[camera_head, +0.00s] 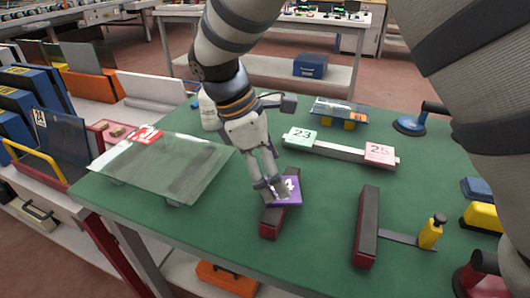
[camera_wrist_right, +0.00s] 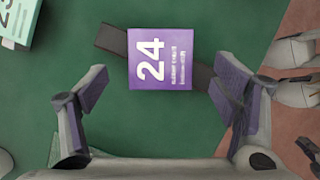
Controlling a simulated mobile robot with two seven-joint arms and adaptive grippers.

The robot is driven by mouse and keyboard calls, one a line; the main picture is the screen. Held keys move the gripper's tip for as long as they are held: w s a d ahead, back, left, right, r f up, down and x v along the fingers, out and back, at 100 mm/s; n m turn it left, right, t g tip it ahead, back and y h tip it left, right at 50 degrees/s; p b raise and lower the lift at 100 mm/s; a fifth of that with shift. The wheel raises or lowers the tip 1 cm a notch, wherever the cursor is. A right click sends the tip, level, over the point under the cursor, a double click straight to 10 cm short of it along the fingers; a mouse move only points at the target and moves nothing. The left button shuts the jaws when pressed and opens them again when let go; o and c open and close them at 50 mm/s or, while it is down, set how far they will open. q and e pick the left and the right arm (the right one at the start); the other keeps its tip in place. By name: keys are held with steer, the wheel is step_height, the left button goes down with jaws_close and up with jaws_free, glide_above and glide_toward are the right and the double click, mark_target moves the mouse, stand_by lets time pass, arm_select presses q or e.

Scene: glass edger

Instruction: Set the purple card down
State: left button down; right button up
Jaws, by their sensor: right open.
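The purple card (camera_head: 290,196), marked 24, lies across the dark top of a red-sided block (camera_head: 270,224) on the green table (camera_head: 320,240). In the right wrist view the card (camera_wrist_right: 163,58) is face up, with the dark bar (camera_wrist_right: 112,38) showing at both sides of it. My right gripper (camera_head: 268,190) points down at the card from above. In its wrist view the right gripper (camera_wrist_right: 165,88) is open, its fingers apart on either side with gaps to the card. The fingers partly hide the card in the head view. My left gripper does not show clearly.
A glass sheet (camera_head: 165,168) with a red label lies to the left. A green card 23 (camera_head: 300,138) and a pink card 25 (camera_head: 380,153) lie on a bar behind.

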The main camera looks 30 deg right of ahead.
steer(key=v, duration=0.9)
steer(key=shift+r, duration=0.2)
steer(key=shift+a, duration=0.1)
